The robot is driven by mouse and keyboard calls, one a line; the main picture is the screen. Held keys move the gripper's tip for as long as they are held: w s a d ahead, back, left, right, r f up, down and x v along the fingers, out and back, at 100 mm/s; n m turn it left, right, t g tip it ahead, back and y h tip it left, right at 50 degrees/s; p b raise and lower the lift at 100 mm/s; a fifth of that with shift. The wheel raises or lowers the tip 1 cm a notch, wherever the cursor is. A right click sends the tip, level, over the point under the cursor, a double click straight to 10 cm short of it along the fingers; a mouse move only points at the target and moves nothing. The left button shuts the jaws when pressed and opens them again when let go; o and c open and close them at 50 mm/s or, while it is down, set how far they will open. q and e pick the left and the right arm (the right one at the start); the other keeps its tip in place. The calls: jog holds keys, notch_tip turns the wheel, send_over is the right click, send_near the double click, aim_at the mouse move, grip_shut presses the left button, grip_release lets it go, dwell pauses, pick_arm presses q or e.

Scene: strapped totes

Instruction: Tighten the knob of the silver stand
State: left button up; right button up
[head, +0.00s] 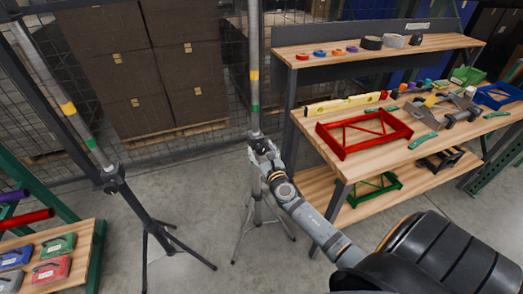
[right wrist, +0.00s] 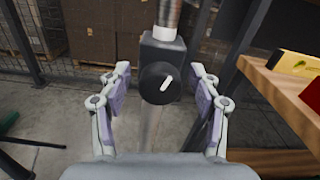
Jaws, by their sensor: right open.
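The silver stand (head: 253,108) stands upright in the middle of the head view, with yellow and green bands on its pole and splayed legs on the floor. Its black knob (right wrist: 160,83) with a white mark faces the camera in the right wrist view, on a dark collar (right wrist: 162,50). The white mark tilts slightly right of upright. My right gripper (head: 262,150) is at the collar in the head view. In the right wrist view its fingers (right wrist: 160,95) are open, one on each side of the knob and apart from it. My left gripper is not in view.
A second, dark stand (head: 112,182) with similar bands stands at the left. A wooden workbench (head: 372,159) with a red frame (head: 364,132) is close on the right of my arm. Stacked brown boxes (head: 113,65) stand behind a wire fence. Low shelf (head: 75,248) at lower left holds small cases.

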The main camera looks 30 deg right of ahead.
jog(key=c, duration=1.2)
